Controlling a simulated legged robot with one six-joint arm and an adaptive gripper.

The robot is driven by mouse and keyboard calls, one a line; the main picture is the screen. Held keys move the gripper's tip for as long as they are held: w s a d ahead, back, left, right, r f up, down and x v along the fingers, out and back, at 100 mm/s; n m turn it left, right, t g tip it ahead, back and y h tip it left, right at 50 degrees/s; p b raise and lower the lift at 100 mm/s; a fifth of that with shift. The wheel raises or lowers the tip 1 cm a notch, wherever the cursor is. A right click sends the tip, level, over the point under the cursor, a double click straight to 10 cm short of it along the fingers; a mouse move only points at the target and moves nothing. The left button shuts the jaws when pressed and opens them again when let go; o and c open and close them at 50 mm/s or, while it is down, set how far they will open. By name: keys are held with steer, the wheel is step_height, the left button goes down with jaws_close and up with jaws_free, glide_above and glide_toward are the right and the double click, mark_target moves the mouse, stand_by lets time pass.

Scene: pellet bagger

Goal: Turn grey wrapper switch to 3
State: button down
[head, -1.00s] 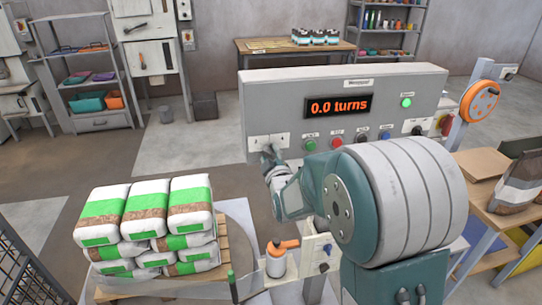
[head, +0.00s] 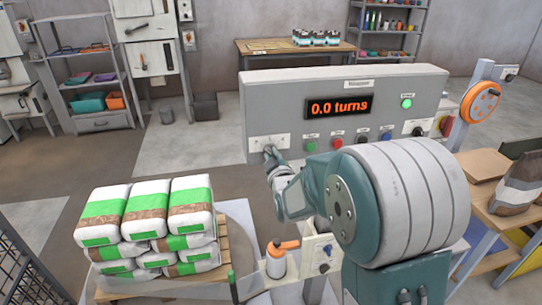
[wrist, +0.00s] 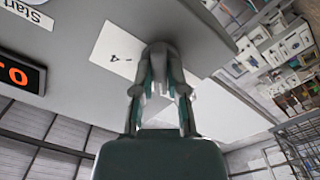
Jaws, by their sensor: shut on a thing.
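The grey wrapper switch (wrist: 160,52) sits on a white plate (head: 258,142) at the left end of the grey console front. In the wrist view, a 4 shows on the white plate (wrist: 110,52) beside the switch. The other marks and the switch's pointer are too hidden or small to read. My gripper (head: 270,153) is at the switch, and in the wrist view its two fingers (wrist: 160,82) are closed on the switch from both sides.
The console (head: 300,88) has a display (head: 339,106) reading 0.0 turns, a lit green lamp (head: 406,103) and several buttons, including a red one (head: 337,143). Stacked bags (head: 150,225) stand at the lower left. An orange handwheel (head: 480,102) is at the right.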

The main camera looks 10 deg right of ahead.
steer(key=shift+s+f+m, duration=0.1)
steer(key=shift+f+m, duration=0.15)
steer(key=shift+m, duration=1.65)
steer(key=shift+f+m, duration=0.2)
steer(key=shift+m, duration=1.7)
steer(key=c, duration=0.7)
jaws_free()
steer(key=shift+o, duration=0.2)
steer(key=shift+r, duration=0.15)
